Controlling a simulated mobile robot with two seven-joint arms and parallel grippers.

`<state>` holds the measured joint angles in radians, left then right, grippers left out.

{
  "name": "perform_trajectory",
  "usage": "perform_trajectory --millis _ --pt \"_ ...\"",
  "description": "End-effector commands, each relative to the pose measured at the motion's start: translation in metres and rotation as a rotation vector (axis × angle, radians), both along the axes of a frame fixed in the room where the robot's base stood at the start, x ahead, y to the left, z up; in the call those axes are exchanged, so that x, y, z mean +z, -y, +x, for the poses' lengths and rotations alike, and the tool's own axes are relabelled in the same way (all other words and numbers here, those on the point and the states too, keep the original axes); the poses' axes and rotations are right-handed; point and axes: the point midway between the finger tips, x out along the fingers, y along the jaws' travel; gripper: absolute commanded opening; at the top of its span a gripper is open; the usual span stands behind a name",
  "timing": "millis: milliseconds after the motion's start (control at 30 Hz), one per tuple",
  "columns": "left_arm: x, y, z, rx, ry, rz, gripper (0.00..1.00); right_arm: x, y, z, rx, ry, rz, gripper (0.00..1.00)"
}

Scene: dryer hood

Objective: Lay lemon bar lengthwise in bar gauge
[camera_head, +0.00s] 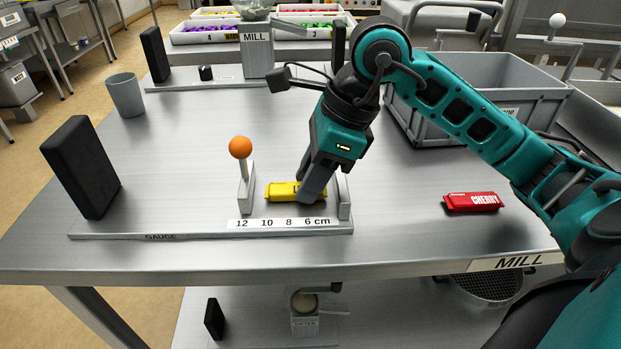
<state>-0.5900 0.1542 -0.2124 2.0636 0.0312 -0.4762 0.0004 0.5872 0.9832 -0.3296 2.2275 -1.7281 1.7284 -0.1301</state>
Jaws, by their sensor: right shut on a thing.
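The yellow lemon bar (283,190) lies lengthwise, left to right, in the bar gauge (140,225), behind the gauge's 12-10-8-6 cm scale. It sits between the post with the orange ball (243,178) and the grey end stop (344,197). My right gripper (307,195) points down at the bar's right half and is shut on it, covering part of its label. Whether the bar touches the gauge floor is hard to tell. My left gripper is not in view.
A red cherry bar (472,202) lies on the steel table to the right. A grey crate (480,95) stands behind it. A black block (80,167) stands at the gauge's left end, with a grey cup (126,95) behind. The MILL device (257,55) is at the back.

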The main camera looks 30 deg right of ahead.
Motion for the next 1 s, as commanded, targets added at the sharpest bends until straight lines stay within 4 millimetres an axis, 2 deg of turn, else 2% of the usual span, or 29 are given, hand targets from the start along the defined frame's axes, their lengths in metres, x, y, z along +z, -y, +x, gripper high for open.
perform_trajectory --millis 200,367,400,600,667,867,1000 --pt "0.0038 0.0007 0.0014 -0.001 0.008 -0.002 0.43 -0.0001 -0.0002 0.0001 0.001 0.002 0.001 0.01" --pt "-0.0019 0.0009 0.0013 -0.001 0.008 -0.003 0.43 -0.0053 -0.0002 0.0001 0.001 0.002 0.000 0.01" --pt "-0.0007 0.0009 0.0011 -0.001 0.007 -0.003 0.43 -0.0037 -0.0002 0.0001 0.000 0.001 0.001 0.34" --pt "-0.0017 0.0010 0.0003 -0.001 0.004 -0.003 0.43 -0.0033 -0.0002 0.0000 0.000 0.001 0.001 0.53" --pt "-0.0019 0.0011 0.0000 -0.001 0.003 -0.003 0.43 -0.0032 -0.0002 0.0000 0.000 0.001 0.001 0.56" --pt "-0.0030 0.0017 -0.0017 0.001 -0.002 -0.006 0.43 -0.0028 -0.0002 0.0001 0.000 0.001 0.001 0.56" --pt "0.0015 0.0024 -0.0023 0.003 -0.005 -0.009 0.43 0.0042 0.0007 -0.0001 0.000 0.001 0.000 0.56"
